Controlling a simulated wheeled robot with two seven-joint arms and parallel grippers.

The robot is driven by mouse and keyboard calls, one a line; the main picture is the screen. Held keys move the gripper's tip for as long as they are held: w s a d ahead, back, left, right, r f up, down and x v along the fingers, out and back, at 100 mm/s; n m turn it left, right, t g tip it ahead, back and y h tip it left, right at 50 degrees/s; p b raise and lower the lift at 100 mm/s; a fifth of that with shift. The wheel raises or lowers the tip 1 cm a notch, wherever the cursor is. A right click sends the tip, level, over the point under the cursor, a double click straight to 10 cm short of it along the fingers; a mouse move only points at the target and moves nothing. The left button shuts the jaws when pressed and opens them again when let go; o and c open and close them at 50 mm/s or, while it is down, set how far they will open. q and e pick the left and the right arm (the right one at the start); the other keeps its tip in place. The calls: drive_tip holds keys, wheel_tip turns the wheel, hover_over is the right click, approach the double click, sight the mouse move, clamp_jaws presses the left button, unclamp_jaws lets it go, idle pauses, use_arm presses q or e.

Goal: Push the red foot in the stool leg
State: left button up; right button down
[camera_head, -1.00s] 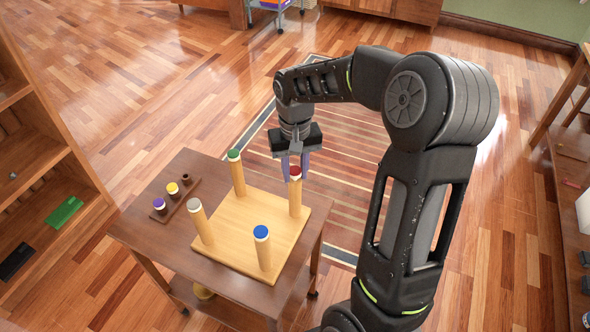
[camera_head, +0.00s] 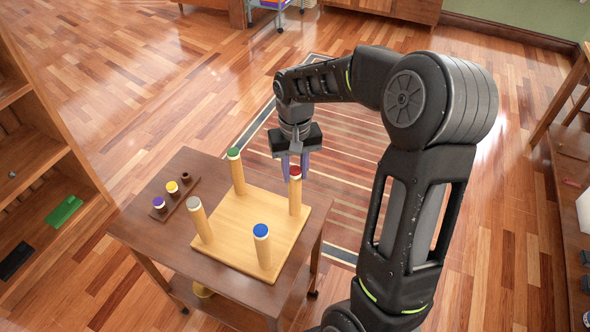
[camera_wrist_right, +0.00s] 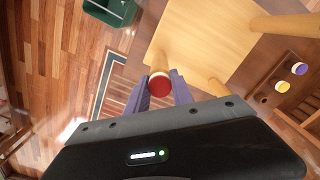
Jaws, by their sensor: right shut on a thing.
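The upturned stool (camera_head: 240,238) lies on a small dark wooden table, its legs pointing up. The red foot (camera_head: 295,170) sits at the top of the back-right leg (camera_head: 295,198). In the right wrist view the red foot (camera_wrist_right: 159,85) shows as a red disc with a pale rim at the leg's end. My right gripper (camera_head: 294,172) is at that leg's top, its purple fingers on either side of the foot; it is shut on the red foot. How deep the foot sits is hard to tell. My left gripper is out of view.
Green (camera_head: 234,154), grey (camera_head: 194,204) and blue (camera_head: 261,231) feet top the other legs. A holder (camera_head: 172,203) on the table's left carries purple (camera_head: 159,203) and yellow (camera_head: 172,188) feet, with one empty-looking place. A shelf (camera_head: 40,170) stands at left.

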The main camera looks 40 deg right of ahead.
drive_tip(key=shift+f+b, duration=0.35)
drive_tip(key=shift+f, duration=0.1)
idle(0.8)
drive_tip(key=c, duration=1)
unclamp_jaws()
drive_tip(key=shift+c, duration=0.2)
drive_tip(key=shift+o, duration=0.4)
drive_tip(key=o, duration=0.4)
drive_tip(key=shift+r, duration=0.15)
drive_tip(key=shift+r+p, duration=2.25)
drive_tip(key=shift+r, duration=0.6)
